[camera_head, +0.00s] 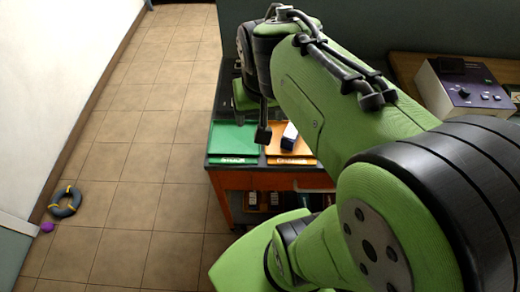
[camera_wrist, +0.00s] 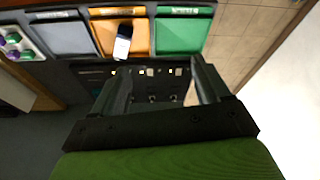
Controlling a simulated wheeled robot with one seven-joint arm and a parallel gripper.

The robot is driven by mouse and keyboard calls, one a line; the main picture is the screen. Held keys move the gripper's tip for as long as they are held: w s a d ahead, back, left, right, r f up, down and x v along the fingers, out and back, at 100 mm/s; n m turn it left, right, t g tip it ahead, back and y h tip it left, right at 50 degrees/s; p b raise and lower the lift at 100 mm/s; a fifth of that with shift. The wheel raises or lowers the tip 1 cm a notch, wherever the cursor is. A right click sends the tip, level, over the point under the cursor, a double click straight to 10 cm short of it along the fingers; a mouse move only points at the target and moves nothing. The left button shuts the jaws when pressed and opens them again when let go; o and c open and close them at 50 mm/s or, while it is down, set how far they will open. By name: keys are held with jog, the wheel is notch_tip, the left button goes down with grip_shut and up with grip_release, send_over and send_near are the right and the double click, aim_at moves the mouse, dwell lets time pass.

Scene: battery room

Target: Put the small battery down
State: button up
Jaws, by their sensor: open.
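The small battery (camera_head: 289,135), a white block with a dark end, rests on the orange tray (camera_head: 301,148) on the cart top. My gripper (camera_head: 264,134) is to the left of the battery in the head view, partly over the green tray. In the wrist view, my gripper (camera_wrist: 160,68) is open, with nothing between its fingers. The battery is apart from the fingers there.
A green tray (camera_head: 232,138) is beside the orange one, and a grey tray (camera_wrist: 62,36) is on its other side. A purple device (camera_head: 463,88) stands on a wooden bench at right. A dark ring (camera_head: 65,203) and a purple ball (camera_head: 47,227) lie on the otherwise clear floor.

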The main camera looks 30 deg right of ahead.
jog(key=s+a+n+t+y, duration=0.1)
jog(key=s+a+n, duration=0.3)
jog(key=s, duration=0.5)
jog(key=shift+a+r+n+t, duration=0.35)
jog(key=shift+a+t, duration=0.35)
jog(key=shift+a, duration=0.55)
jog(key=shift+s, duration=0.1)
